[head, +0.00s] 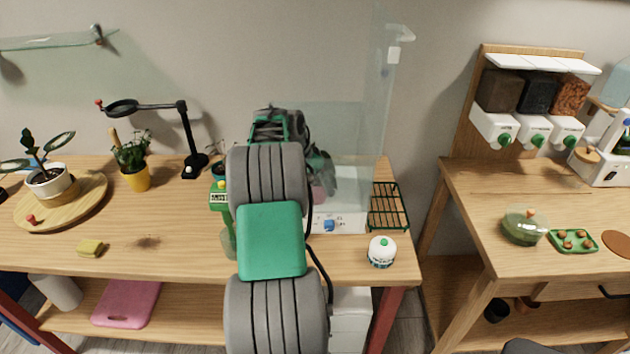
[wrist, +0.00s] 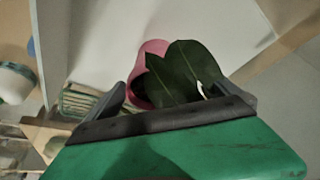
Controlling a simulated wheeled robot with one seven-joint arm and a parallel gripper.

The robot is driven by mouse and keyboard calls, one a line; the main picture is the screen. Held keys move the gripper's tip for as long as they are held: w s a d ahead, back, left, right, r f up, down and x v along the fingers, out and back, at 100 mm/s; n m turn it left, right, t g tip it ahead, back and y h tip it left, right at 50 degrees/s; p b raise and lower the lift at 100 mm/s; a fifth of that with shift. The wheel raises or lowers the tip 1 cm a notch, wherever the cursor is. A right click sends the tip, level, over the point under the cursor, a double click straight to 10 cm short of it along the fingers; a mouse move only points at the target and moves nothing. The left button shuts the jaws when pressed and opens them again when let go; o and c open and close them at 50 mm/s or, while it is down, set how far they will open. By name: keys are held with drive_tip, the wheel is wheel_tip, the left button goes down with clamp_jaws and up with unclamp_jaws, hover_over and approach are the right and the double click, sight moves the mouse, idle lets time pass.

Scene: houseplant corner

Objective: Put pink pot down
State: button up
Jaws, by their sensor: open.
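The pink pot (wrist: 143,72) shows in the wrist view between and beyond the fingers of my gripper (wrist: 168,90). Dark green leaves (wrist: 182,72) cover much of the pot. My gripper is open; whether a finger touches the pot I cannot tell. In the head view only a small pink patch of the pot (head: 318,193) shows beside my arm, just behind the white unit with a blue knob (head: 345,217). The pot's base and what it rests on are hidden in both views.
Clear glass panels (head: 380,110) rise around the white unit. A dark wire rack (head: 390,205) and a white round jar with a green knob (head: 382,252) are to its right. A yellow pot (head: 135,178), a black magnifier stand (head: 190,140) and a yellow sponge (head: 90,248) are left.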

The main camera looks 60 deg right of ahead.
drive_tip(key=shift+v, duration=3.95)
